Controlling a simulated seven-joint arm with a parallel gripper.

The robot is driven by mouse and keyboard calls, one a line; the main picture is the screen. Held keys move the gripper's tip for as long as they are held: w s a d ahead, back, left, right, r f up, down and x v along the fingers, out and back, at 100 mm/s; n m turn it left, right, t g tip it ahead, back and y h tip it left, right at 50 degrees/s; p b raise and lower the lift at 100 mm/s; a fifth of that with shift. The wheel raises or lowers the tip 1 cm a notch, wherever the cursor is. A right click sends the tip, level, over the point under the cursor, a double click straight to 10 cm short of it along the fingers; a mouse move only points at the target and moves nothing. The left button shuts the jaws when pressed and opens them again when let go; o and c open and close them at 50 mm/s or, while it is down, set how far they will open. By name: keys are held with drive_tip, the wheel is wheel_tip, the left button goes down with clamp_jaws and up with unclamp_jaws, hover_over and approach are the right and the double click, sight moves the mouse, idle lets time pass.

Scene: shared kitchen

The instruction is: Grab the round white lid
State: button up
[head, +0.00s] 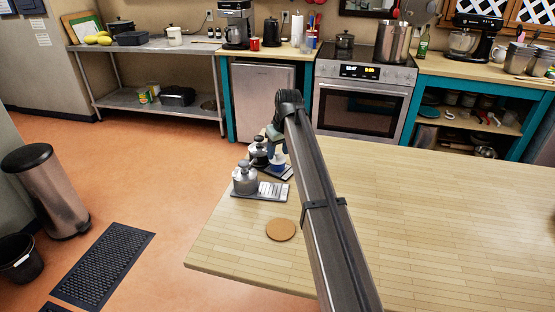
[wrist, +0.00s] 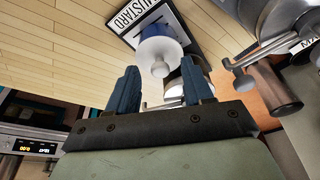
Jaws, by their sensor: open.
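The round white lid (wrist: 161,52) with a small round knob shows in the wrist view, on a blue pot that stands on a board labelled MUSTARD (wrist: 136,20). The blue pot (head: 277,165) shows in the head view near the table's left edge, under my gripper; its lid is mostly hidden there. My gripper (wrist: 160,88) is open, its two blue fingers apart and empty. In the wrist view the knob appears in line with the gap between the fingertips, with the lid beyond them. I cannot tell the exact distance. My gripper (head: 271,139) is partly hidden by my arm in the head view.
A metal pot (head: 244,180) stands on a grey board left of the blue pot, and another dark-and-silver pot (head: 258,154) stands close behind. A round cork mat (head: 281,230) lies in front. The wooden table (head: 450,220) is clear to the right.

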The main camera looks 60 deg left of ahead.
drive_tip(key=shift+f, duration=0.2)
clamp_jaws()
idle(0.3)
